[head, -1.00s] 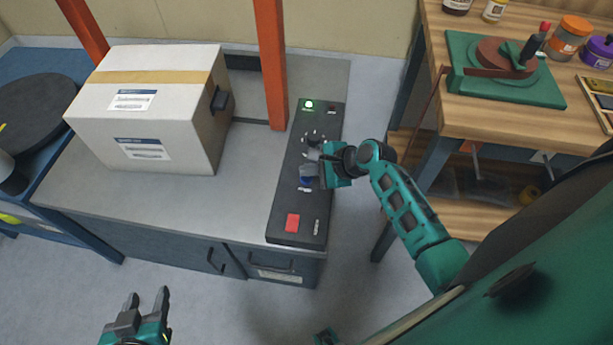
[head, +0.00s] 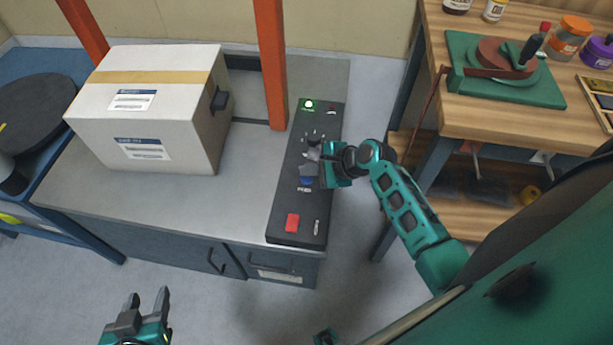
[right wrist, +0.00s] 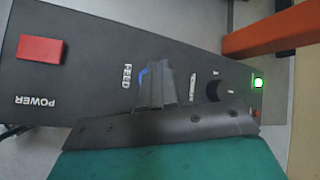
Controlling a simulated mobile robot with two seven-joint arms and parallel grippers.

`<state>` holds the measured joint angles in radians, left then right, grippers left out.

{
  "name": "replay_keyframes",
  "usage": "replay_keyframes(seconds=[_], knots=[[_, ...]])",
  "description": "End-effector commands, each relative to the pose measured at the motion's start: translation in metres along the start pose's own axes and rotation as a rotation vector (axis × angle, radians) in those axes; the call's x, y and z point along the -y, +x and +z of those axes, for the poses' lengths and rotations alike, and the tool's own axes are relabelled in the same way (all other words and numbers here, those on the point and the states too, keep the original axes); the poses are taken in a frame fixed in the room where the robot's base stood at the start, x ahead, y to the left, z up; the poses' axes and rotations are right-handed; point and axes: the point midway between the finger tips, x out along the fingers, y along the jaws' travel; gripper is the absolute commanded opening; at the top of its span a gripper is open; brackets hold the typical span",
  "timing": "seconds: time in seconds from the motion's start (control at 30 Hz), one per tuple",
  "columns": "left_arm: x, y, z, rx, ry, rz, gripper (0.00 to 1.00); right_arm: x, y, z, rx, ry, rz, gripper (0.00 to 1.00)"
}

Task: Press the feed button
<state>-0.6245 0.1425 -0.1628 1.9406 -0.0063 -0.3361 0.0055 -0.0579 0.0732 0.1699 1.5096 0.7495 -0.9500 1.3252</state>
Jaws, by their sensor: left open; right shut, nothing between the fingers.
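The blue feed button (head: 305,182) is on the black control panel (head: 284,200), just above the FEED label. In the right wrist view its blue edge (right wrist: 144,76) shows beside my fingers, which hide the rest. My right gripper (head: 310,165) is shut and empty, over the panel right by the feed button. I cannot tell whether the fingertips touch it. My left gripper (head: 148,300) is open and empty, low at the front left, far from the panel.
A red POWER button (head: 292,223) sits nearer on the panel. A green lamp (head: 309,104) is lit at its far end, and a dark knob sits between. A cardboard box (head: 150,105) and an orange post (head: 270,60) stand left of the panel.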

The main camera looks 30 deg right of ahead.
Motion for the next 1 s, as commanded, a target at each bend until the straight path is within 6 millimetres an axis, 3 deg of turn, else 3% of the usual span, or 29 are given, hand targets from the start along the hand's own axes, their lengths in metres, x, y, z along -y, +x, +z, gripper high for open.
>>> replay_keyframes(seconds=[1.0], knots=[[-0.0002, 0.0001, 0.0009, 0.001, 0.000, 0.000, 0.49, -0.0049, 0.0069, -0.0049, 0.000, 0.000, 0.000, 0.00]])
